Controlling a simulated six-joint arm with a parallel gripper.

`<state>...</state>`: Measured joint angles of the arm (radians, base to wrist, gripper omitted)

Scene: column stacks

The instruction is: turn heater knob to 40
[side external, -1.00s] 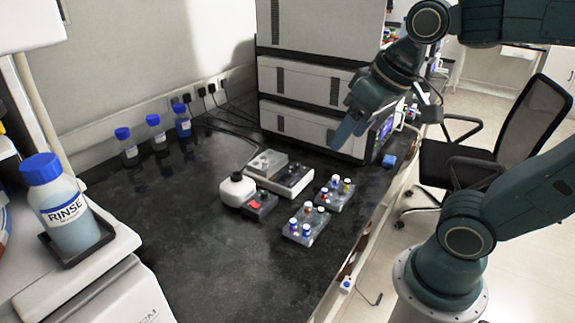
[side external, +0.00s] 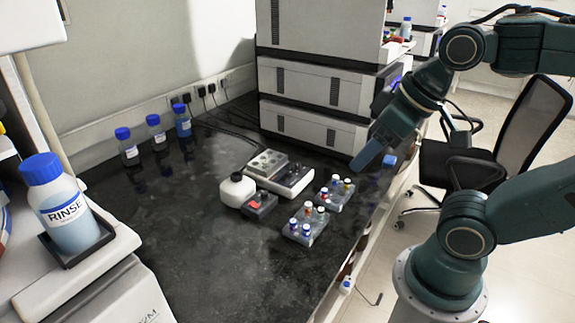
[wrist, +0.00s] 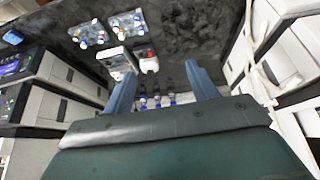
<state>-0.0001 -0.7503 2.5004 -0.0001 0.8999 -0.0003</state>
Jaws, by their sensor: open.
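The heater (side external: 293,181) is a low white-and-dark unit with a grey block on top, standing on the black bench near its middle. It also shows in the wrist view (wrist: 117,64), at upper left. Its knob and scale are too small to tell apart, so I cannot read the setting. My gripper (side external: 363,161) is above the bench's right side, right of the heater and apart from it, pointing down and left. In the wrist view my gripper (wrist: 160,72) has its two blue fingers spread wide, with nothing held between them.
A stacked instrument (side external: 315,90) rises behind. The bench's front left is clear.

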